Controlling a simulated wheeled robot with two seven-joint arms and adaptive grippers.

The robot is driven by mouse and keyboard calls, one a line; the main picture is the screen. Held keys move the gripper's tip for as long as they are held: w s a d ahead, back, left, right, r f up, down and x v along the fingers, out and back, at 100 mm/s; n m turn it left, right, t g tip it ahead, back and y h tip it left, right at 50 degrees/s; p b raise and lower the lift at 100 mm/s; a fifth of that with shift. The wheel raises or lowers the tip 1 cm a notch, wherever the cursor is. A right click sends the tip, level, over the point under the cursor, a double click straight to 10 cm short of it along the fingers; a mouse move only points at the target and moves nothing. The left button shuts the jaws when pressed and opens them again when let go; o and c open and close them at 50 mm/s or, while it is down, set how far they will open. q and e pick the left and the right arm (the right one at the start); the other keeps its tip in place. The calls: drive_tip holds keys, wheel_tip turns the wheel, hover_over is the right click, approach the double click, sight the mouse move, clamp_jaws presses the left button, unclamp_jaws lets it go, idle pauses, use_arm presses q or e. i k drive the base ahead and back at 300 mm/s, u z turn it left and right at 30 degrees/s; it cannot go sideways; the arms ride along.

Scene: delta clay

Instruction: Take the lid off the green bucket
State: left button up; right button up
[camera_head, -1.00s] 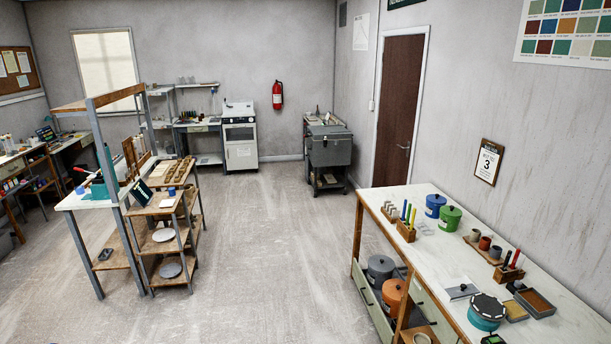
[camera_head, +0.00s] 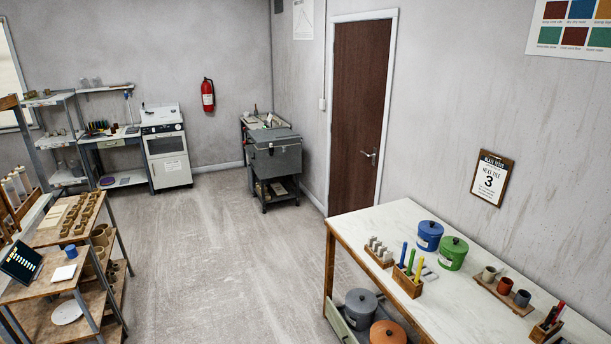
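The green bucket (camera_head: 452,254) stands upright on the white-topped table at the right, with its green lid (camera_head: 455,244) on top. A blue bucket (camera_head: 429,237) with a blue lid stands close beside it on the left. Neither of my grippers shows in the head view, so I cannot see how far they are from the bucket.
The table (camera_head: 400,218) also holds a wooden block with coloured sticks (camera_head: 408,283) and a tray of small cups (camera_head: 503,289). Grey (camera_head: 360,305) and orange (camera_head: 387,334) lidded buckets sit underneath. A loaded shelf (camera_head: 62,265) stands at left. The floor (camera_head: 215,265) between is clear.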

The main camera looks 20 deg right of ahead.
sight(454, 244)
drive_tip(key=z, duration=0.4)
drive_tip(key=i, duration=1.1)
drive_tip(key=z, duration=1.8)
drive_tip(key=i, duration=0.85)
drive_tip(key=z, duration=0.8)
